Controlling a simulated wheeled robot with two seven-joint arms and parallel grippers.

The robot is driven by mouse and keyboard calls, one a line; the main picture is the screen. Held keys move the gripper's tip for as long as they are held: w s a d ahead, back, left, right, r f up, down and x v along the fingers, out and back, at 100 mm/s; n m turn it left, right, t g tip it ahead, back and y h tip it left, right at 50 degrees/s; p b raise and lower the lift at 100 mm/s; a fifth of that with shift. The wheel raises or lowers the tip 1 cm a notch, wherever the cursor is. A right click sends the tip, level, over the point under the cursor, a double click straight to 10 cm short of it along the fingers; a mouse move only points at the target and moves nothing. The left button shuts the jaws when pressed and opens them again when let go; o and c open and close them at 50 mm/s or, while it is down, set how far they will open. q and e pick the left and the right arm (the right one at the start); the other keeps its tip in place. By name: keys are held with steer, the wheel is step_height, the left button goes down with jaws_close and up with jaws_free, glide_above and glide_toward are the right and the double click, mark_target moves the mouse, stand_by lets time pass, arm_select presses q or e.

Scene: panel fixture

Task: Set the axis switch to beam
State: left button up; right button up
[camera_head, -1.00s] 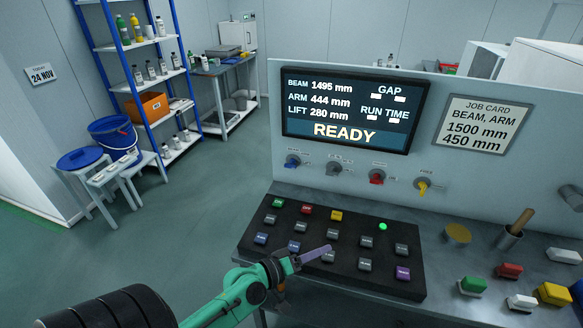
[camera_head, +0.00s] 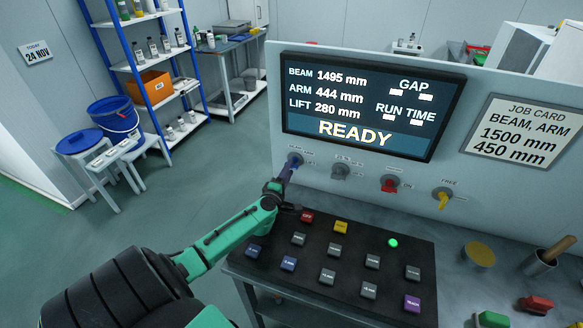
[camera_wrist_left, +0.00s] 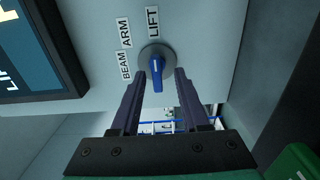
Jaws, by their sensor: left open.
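The axis switch is a blue knob on a round grey base (camera_wrist_left: 157,62) in the left wrist view, with the labels BEAM, ARM and LIFT beside it. Its blue handle runs up and down in that picture, roughly in line with LIFT; which label it is set to is hard to tell. In the head view the switch (camera_head: 295,158) is at the panel's left, below the screen. My left gripper (camera_head: 287,174) is just below it there. In the wrist view the open fingers (camera_wrist_left: 157,82) lie on either side of the handle's end, with nothing clearly gripped. My right gripper is not in view.
The screen (camera_head: 370,107) reads BEAM 1495 mm, ARM 444 mm, LIFT 280 mm, READY. Grey, red and yellow switches (camera_head: 389,184) line the panel to the right. A job card (camera_head: 521,132) reads 1500 mm, 450 mm.

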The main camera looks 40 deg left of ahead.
arm_select(q)
steer(key=shift+x, duration=1.2)
steer(key=shift+d+r, duration=0.15)
steer(key=shift+r, duration=0.05)
steer(key=c, duration=0.4)
jaws_close()
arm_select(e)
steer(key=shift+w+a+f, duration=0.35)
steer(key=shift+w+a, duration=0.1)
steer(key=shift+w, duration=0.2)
